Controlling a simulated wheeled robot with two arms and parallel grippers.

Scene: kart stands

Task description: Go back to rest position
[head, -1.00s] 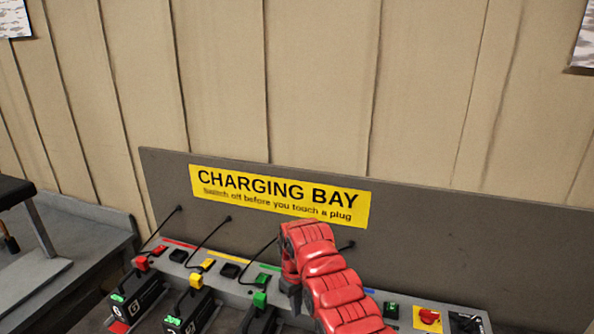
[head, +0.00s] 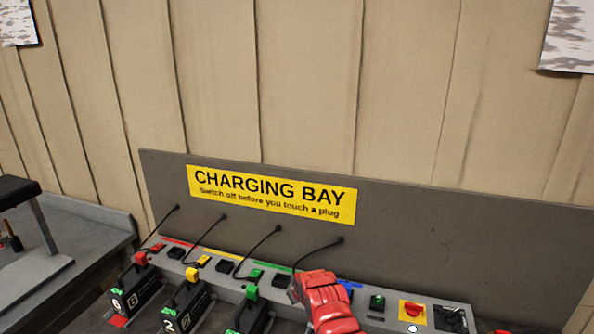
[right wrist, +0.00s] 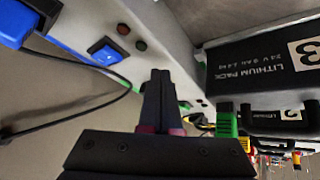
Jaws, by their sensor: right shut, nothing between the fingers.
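My right gripper (right wrist: 161,76) shows in the right wrist view. Its two dark fingers are together with nothing between them. They are close to the charging panel, near a blue switch (right wrist: 108,50); I cannot tell whether they touch anything. In the head view only the red part of my arm (head: 325,298) shows, at the bottom centre in front of the panel; its fingers are hidden or out of frame. My left gripper is not in view.
Battery packs with red (head: 140,259), yellow (head: 194,274) and green (head: 252,292) plugs stand at lower left. A lithium pack (right wrist: 262,65) and a blue plug (right wrist: 15,22) flank my right gripper. A red knob (head: 411,310) is at right. A charging bay sign (head: 270,194) stands behind.

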